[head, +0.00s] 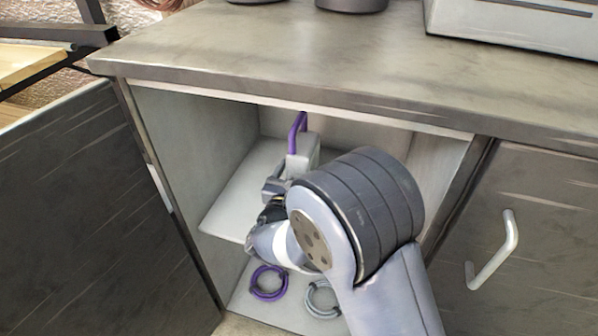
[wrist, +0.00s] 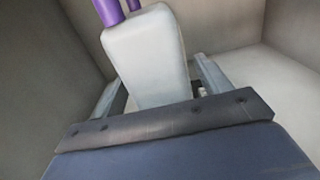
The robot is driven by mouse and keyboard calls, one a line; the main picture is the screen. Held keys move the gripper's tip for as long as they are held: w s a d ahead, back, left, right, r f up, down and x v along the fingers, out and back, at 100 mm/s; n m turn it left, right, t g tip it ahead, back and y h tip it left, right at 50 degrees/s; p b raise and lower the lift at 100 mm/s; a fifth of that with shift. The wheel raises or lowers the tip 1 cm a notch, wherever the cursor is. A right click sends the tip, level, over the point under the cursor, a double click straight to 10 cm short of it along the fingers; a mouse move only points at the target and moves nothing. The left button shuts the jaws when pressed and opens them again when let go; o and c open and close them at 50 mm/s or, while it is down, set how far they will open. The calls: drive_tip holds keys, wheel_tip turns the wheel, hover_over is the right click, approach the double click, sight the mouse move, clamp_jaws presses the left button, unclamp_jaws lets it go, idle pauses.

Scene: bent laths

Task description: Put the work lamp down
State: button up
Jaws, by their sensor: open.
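The work lamp is a pale grey block (head: 304,154) with a purple handle (head: 298,131) on top. It stands upright at the middle shelf (head: 240,205) inside the open cabinet; its base is hidden behind my gripper and arm. In the wrist view the lamp body (wrist: 146,50) fills the middle, with its purple handle (wrist: 112,10) at the top edge. My gripper (head: 274,186) is open in front of the lamp. In the wrist view its fingers (wrist: 160,88) lie on either side of the block; whether they touch it I cannot tell.
A purple ring (head: 268,283) and a grey ring (head: 322,299) lie on the cabinet floor below. The left door (head: 95,215) is open; the right door (head: 525,240) with its handle is shut. The worktop (head: 290,50) overhangs the opening. The shelf left of the lamp is clear.

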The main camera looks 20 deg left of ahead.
drive_tip(key=shift+s+r, duration=0.1)
drive_tip(key=shift+r, duration=0.1)
drive_tip(key=s+d+p, duration=0.1)
drive_tip(key=s+p, duration=0.1)
drive_tip(key=s, duration=0.9)
drive_tip(key=shift+s+d, duration=0.15)
drive_tip(key=shift+s, duration=0.25)
drive_tip(key=shift+f, duration=0.1)
